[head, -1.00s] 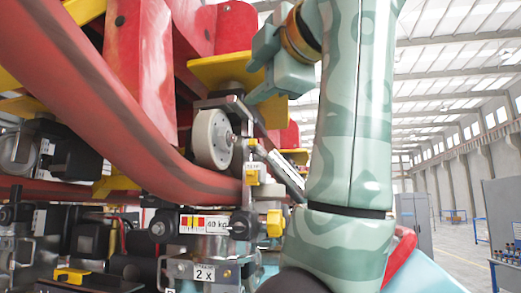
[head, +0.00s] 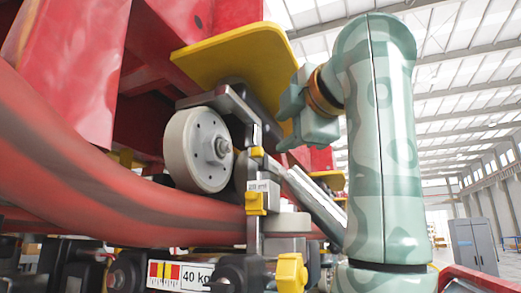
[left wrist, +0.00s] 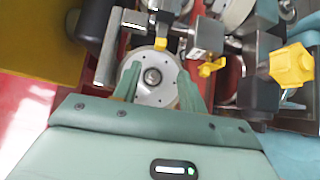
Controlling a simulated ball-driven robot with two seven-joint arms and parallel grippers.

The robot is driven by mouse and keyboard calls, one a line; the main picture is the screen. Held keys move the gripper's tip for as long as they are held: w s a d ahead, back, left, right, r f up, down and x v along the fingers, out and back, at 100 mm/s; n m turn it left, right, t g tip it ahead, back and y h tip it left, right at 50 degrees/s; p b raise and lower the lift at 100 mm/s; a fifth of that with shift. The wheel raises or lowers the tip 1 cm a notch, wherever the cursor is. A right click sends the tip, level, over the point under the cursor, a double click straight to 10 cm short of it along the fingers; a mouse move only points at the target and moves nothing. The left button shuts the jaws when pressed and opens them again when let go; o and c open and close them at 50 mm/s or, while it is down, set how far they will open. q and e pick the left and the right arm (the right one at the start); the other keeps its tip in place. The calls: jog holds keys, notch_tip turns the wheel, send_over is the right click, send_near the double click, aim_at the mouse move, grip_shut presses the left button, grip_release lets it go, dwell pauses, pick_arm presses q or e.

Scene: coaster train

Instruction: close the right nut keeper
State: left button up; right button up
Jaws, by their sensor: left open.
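A pale round wheel (head: 198,150) with a centre hub stands beside a metal bracket under a yellow plate. Small yellow parts sit on the bracket: an upper tab (head: 256,151) and a lower clip (head: 256,203) below a white label. I cannot tell for sure which is the right nut keeper. My left gripper (head: 287,120) is open and empty, to the right of the wheel, near the bracket top. In the left wrist view its open fingers (left wrist: 158,72) frame the wheel (left wrist: 153,84); a yellow tab (left wrist: 160,43) and yellow clip (left wrist: 211,67) lie beyond. My right gripper is not seen.
A thick red rail (head: 120,185) crosses in front on the left. The yellow plate (head: 240,58) overhangs the wheel. A yellow knob (head: 291,272) and a 40 kg label (head: 180,275) sit below. A grey cabinet (head: 474,247) stands far right.

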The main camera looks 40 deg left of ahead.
aim_at(261, 150)
pick_arm(q)
jog(key=p+x, duration=0.1)
jog(key=x, duration=0.2)
jog(key=p+x, duration=0.1)
jog(key=x, duration=0.3)
jog(key=shift+w+a+r, duration=0.1)
jog(key=shift+w, duration=0.25)
jog(key=x, duration=0.1)
jog(key=p+x, duration=0.1)
jog(key=x, duration=0.3)
jog(key=shift+s+a, duration=0.2)
jog(key=shift+a, duration=0.05)
jog(key=shift+w+a+p, duration=0.1)
jog(key=shift+w+p, duration=0.05)
jog(key=shift+p, duration=0.2)
jog(key=shift+w, duration=0.1)
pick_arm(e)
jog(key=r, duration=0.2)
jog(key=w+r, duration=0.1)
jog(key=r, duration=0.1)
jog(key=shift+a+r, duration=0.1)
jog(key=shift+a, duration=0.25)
pick_arm(q)
jog(key=shift+w+a, duration=0.1)
jog(key=shift+a, duration=0.15)
